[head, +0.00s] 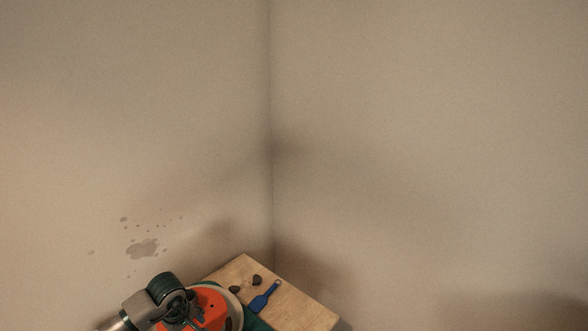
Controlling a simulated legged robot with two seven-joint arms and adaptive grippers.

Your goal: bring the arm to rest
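Part of my arm (140,305) comes in at the lower left, a silver and grey-brown link with a black joint. It is over the left part of the wooden table and covers part of a round orange object. I cannot make out any gripper fingers on it. My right arm and gripper are not in view.
The wooden table (312,313) stands in the corner at the bottom, cut by the frame edge. On it are an orange round object (212,304) with a pale rim, a blue tool (263,298), a green mat (256,324) and two dark lumps (257,280). The walls (420,130) are bare except for stains.

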